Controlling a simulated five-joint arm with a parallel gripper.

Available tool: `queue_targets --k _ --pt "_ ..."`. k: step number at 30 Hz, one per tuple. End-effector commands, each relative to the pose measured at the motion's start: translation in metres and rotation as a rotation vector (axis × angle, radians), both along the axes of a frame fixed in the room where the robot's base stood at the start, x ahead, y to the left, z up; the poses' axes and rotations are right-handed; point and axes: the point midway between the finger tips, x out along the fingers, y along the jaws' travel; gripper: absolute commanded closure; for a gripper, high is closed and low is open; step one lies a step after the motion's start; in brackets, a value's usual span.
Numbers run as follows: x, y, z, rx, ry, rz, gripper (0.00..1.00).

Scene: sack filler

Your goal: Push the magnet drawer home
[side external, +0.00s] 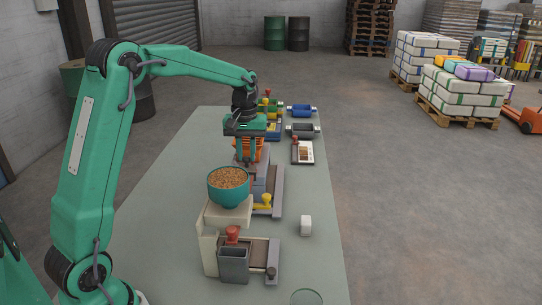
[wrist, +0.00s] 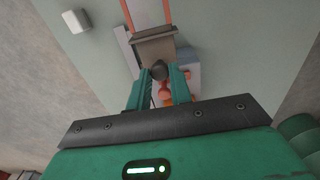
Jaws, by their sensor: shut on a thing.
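In the wrist view my gripper (wrist: 160,80) is shut on the dark round knob (wrist: 159,69) at the front of a drawer. The drawer front (wrist: 153,44) is a grey-brown plate, and two orange rails (wrist: 168,12) run from it to the top of the picture. In the side view my gripper (side external: 245,158) points down at the middle of the bench, with orange parts just behind its fingers. The knob and most of the drawer are hidden there by the gripper and the bowl, so I cannot tell how far it stands out.
A teal bowl of grain (side external: 228,178) stands on a pale block close in front of my gripper. A grey-brown unit with a red knob (side external: 233,232) is nearer. A white cube (side external: 305,225) lies right of them. The bench's right side is mostly clear.

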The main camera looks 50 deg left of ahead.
Motion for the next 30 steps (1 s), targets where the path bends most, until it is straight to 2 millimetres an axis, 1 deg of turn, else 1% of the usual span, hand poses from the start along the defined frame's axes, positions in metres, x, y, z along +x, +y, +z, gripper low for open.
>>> queue_targets --k 4,7,22,25,30 --pt "-0.004 -0.005 0.001 0.0 -0.001 -0.001 1.0" --pt "-0.011 -0.013 0.002 0.001 -0.002 -0.002 1.0" --pt "-0.06 -0.062 0.002 0.001 -0.004 -0.004 1.0" --pt "-0.066 -0.068 0.002 0.001 -0.004 -0.004 1.0" --pt "-0.069 -0.07 0.002 0.0 -0.001 -0.003 1.0"
